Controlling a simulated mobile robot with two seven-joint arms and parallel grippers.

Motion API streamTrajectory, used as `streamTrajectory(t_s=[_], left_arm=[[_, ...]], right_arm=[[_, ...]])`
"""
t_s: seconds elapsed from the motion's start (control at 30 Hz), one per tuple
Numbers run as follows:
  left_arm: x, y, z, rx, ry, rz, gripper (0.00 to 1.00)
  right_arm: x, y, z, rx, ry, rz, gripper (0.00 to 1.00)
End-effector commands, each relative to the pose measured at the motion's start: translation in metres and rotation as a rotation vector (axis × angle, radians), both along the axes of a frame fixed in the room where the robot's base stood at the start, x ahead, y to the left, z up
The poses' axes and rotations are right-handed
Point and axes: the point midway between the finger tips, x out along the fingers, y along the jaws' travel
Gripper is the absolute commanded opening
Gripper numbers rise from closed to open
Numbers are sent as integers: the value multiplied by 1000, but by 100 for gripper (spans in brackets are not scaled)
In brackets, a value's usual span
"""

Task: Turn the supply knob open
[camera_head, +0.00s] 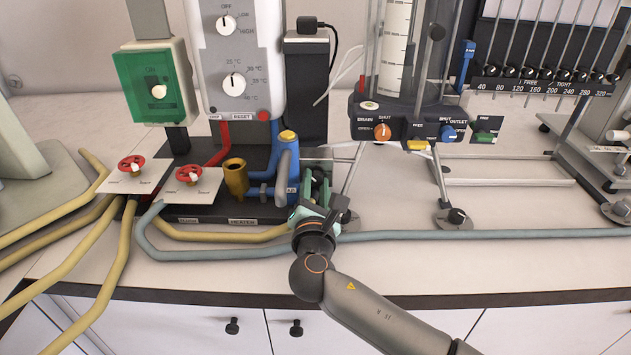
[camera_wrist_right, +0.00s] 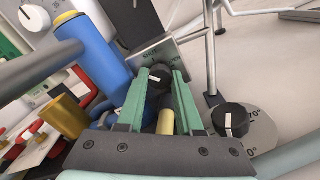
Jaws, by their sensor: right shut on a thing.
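A black knob (camera_wrist_right: 158,80) with a white mark sits between the green fingers of my right gripper (camera_wrist_right: 159,88) in the right wrist view. It is in front of a grey plate (camera_wrist_right: 160,50), and the fingers are shut on it. No label on this knob is readable, so I cannot confirm by text that it is the supply knob. In the head view my right gripper (camera_head: 317,186) reaches to the right end of the blue pipework (camera_head: 287,165) and largely hides the knob. My left gripper is not in view.
A second black knob (camera_wrist_right: 231,120) on a round dial stands right of my fingers. Two red knobs (camera_head: 131,164) (camera_head: 189,174) and a brass cup (camera_head: 236,177) are left. A grey hose (camera_head: 480,236) runs along the bench front. A clear cylinder stand (camera_head: 400,115) is behind right.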

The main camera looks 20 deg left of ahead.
Motion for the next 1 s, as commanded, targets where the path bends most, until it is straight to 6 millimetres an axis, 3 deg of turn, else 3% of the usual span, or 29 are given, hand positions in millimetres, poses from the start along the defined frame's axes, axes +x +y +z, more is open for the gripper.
streamTrajectory(t_s=[0.2, 0.23, 0.5, 1.0], left_arm=[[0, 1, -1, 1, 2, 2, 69], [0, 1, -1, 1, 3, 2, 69], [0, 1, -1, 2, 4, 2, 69], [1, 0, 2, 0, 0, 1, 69]], right_arm=[[1, -1, 3, 2, -5, -2, 0], [1, -1, 3, 2, -6, -3, 36], [1, 0, 1, 2, -3, -1, 65], [2, -1, 1, 3, 0, 5, 65]])
